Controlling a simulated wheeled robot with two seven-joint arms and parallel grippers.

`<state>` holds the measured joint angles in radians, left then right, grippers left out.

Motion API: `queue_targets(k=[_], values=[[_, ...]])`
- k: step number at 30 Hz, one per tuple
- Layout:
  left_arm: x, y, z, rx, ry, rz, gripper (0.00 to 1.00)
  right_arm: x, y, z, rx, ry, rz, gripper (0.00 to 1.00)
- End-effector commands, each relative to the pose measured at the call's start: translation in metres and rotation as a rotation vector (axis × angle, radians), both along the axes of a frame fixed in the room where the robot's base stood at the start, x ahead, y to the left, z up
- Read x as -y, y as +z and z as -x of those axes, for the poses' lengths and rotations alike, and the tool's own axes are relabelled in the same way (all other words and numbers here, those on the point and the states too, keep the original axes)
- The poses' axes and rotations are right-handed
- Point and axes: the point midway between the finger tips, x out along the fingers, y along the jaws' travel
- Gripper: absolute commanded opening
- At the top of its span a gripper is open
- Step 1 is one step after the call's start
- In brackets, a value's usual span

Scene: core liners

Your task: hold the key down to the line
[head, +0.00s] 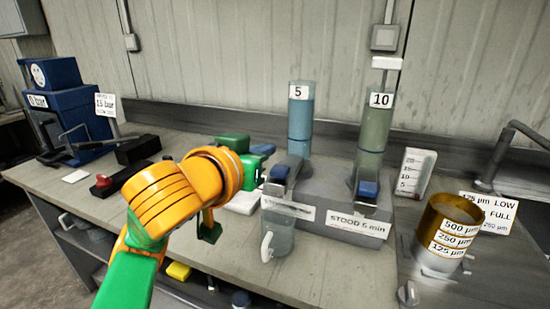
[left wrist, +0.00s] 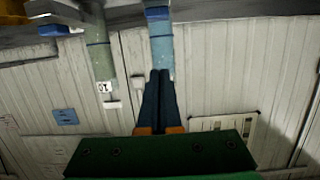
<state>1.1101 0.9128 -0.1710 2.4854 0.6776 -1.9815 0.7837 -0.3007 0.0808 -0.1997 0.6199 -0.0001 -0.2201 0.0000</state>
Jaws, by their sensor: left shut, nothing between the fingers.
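Two clear cylinders stand in a grey block (head: 345,222): one marked 5 (head: 300,120) with bluish liquid, one marked 10 (head: 374,135) with greenish liquid. Each has a blue key at its foot, the left key (head: 280,172) and the right key (head: 367,189). A clear jug (head: 278,238) stands in front of the block, below the left key; I cannot make out a line on it. My left gripper (head: 264,178) is beside the left key; contact cannot be told. In the left wrist view its dark fingers (left wrist: 160,75) are shut and empty, against the image of the 5 cylinder (left wrist: 161,45).
Stacked brass sieves (head: 450,232) and a label card (head: 492,212) are further right. A blue machine (head: 60,100) and a 15 bar card (head: 106,105) stand far left.

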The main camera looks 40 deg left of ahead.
Motion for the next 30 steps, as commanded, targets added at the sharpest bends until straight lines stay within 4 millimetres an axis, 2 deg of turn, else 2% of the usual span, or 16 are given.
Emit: queue_targets(k=[4,6,12,13,16,18,21,30], values=[[-0.005,-0.008,-0.015,-0.021,0.008,0.023,0.00,0.000,0.014,-0.001,0.001,0.000,0.000,0.50],[-0.009,-0.002,-0.022,-0.027,0.015,0.020,0.00,0.000,0.034,-0.001,0.001,0.000,0.000,0.50],[-0.014,-0.006,-0.038,-0.024,0.017,0.012,0.00,0.000,0.074,-0.001,0.002,0.000,0.000,0.50],[-0.016,-0.014,-0.045,-0.021,0.018,0.013,0.00,0.000,0.066,-0.001,0.002,0.000,0.000,0.50],[-0.020,-0.025,-0.063,-0.019,0.018,0.011,0.00,-0.001,0.063,-0.001,0.002,0.000,0.000,0.50],[-0.019,-0.041,-0.061,-0.019,0.016,0.010,0.00,-0.001,0.058,-0.001,0.002,0.000,-0.001,0.50],[-0.019,-0.053,-0.061,-0.019,0.015,0.012,0.00,-0.001,0.056,-0.001,0.002,0.000,-0.001,0.50],[-0.019,-0.062,-0.061,-0.014,0.015,0.011,0.00,-0.001,0.056,-0.001,0.001,0.000,-0.001,0.50]])
